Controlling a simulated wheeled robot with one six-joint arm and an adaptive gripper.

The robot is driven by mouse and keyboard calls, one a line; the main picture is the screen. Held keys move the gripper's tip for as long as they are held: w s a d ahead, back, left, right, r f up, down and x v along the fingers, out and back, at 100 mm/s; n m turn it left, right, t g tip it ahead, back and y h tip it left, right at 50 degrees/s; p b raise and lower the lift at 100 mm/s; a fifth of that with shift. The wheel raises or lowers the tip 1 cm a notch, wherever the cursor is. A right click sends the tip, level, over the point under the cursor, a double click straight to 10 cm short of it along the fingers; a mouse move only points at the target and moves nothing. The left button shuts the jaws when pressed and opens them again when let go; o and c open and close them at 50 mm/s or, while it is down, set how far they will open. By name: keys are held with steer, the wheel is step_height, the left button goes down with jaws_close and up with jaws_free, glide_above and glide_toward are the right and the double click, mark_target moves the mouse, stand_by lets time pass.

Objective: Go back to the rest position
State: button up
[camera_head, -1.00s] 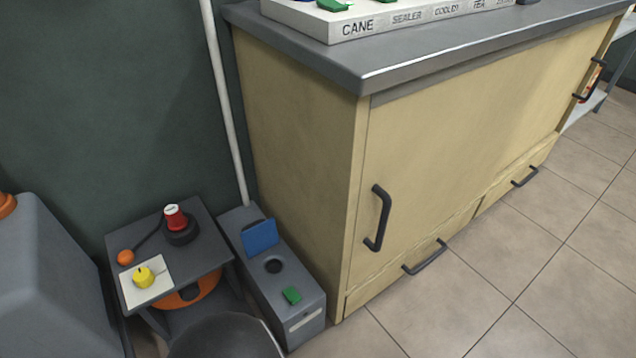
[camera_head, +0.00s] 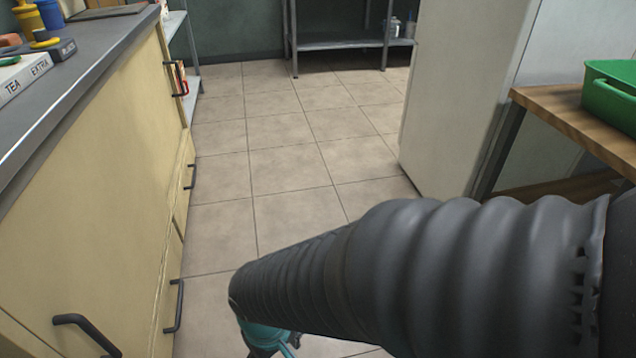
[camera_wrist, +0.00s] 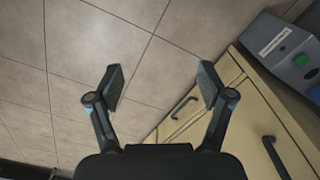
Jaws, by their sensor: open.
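My gripper (camera_wrist: 160,88) is open and empty in the wrist view, its two fingers spread apart over the tiled floor and the edge of a yellow cabinet. In the head view my arm crosses the lower right, and only a small teal and dark part of its end shows at the bottom; the fingertips are not clear there. Nothing touches the fingers.
The yellow cabinet (camera_head: 105,205) with dark handles stands at left. A white upright unit (camera_head: 460,90) and a wooden table (camera_head: 575,120) with a green bin (camera_head: 612,95) stand at right. The tiled floor (camera_head: 285,165) between is clear. A grey box (camera_wrist: 285,55) shows at upper right in the wrist view.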

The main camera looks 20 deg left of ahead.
steer(key=w+d+r+m+t+p, duration=0.1)
steer(key=w+d+r+m+t, duration=0.1)
steer(key=d+r, duration=0.6)
steer(key=w+d+r+m+t+p, duration=0.1)
steer(key=w+d+r+m, duration=0.3)
steer(key=d, duration=0.9)
steer(key=w+d+r+m+t+p, duration=0.2)
steer(key=d+r+m, duration=0.4)
steer(key=d+r, duration=0.5)
steer(key=shift+w+r+t+p, duration=0.3)
steer(key=shift+w+r+p, duration=0.35)
steer(key=shift+r, duration=0.05)
